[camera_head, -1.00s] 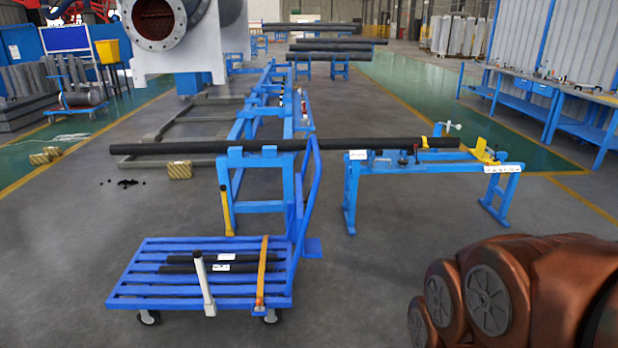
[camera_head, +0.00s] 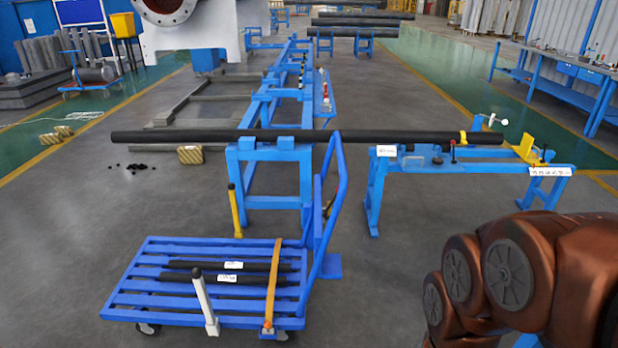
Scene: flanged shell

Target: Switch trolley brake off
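The blue slatted trolley (camera_head: 160,300) stands on the floor at the lower left, on small casters. Its blue push handle (camera_head: 336,200) rises at the right end. A white lever (camera_head: 205,302) stands at its front edge, tilted slightly to the left, and a yellow lever (camera_head: 235,212) stands at its back edge. I cannot tell from this view which one works the brake. Two black tubes with white labels (camera_head: 215,278) lie on the deck, crossed by an orange strap (camera_head: 273,282). My copper-brown arm fills the lower right, apart from the trolley. My gripper is out of view.
A long black pipe (camera_head: 350,136) rests across blue stands (camera_head: 270,180) just behind the trolley. A blue bench frame (camera_head: 425,162) with clamps is at the right. Small yellow blocks (camera_head: 190,154) lie on the floor at left. The floor between trolley and arm is clear.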

